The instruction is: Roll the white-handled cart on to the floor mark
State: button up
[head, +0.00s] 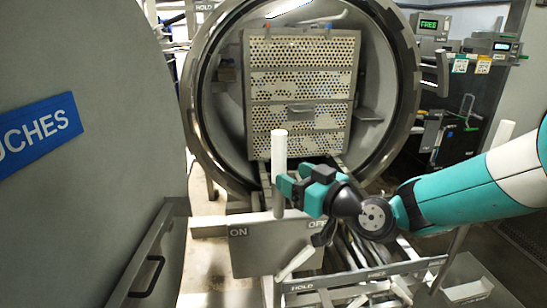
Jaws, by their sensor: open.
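I cannot tell whether this handle belongs to the cart. My gripper (289,188) is open, its teal fingers close at the right side of the handle; I cannot tell whether they touch or straddle it. Other white grips show lower down, one at a slant (296,263) by a HOLD label. I cannot make out the floor mark.
A round vessel (187,100) stands open behind, with a perforated crate stack (303,85) inside. A large grey door (90,180) with a blue sign fills the left. Rails and bars crowd the lower right. Some pale floor (205,265) shows at lower left.

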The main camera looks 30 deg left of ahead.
aim_at(274, 167)
jog(key=p+x, duration=0.1)
jog(key=x, duration=0.6)
grip_shut()
jog(key=shift+f, duration=0.15)
